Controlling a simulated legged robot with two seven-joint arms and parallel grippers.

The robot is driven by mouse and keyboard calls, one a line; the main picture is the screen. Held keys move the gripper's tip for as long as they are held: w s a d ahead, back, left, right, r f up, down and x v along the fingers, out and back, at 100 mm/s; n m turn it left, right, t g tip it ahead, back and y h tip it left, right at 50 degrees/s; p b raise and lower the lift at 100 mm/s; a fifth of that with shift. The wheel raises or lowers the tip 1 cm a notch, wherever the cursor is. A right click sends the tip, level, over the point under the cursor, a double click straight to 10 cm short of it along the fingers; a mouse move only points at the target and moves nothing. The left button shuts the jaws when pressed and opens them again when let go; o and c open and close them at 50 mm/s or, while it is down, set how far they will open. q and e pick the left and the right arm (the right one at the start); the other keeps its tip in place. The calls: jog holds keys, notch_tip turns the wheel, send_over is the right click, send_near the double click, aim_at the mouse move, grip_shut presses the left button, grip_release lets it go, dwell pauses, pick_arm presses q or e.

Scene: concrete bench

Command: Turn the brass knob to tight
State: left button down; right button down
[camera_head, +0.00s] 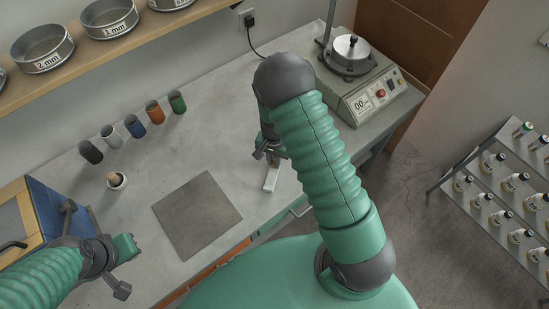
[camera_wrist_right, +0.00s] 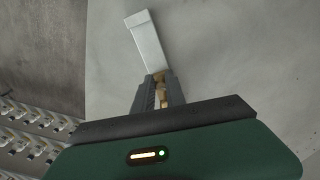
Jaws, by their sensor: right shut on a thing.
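The brass knob (camera_wrist_right: 160,84) shows as a small gold piece between the fingers of my right gripper (camera_wrist_right: 160,90) in the wrist view. The fingers are shut on it and hide most of it. A pale grey rectangular block (camera_wrist_right: 145,40) extends just beyond the fingertips. In the head view my right gripper (camera_head: 268,156) points down at this block (camera_head: 270,181) on the bench, with a bit of brass at its near top. No tight mark is readable. My left gripper (camera_head: 124,268) is open and empty at the lower left.
A dark square mat (camera_head: 197,214) lies left of the block on the concrete bench. A blue cabinet (camera_head: 48,205) is by my left arm. A machine (camera_head: 368,88) stands at the back right.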

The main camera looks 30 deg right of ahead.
jog(key=c, duration=1.4)
grip_release()
jog(key=shift+d, duration=0.25)
jog(key=shift+o, duration=0.2)
jog(key=shift+a+r, duration=0.1)
jog(key=shift+r, duration=0.05)
notch_tip(320, 180, up, 16)
jog(key=shift+r, duration=0.15)
jog(key=shift+w, duration=0.1)
jog(key=s+a+r+n+t, duration=0.1)
jog(key=s+a+n+t, duration=0.1)
jog(key=s+a+n, duration=0.6)
jog(key=shift+s+n+t, duration=0.4)
jog(key=shift+s+n, duration=0.75)
jog(key=shift+n, duration=0.35)
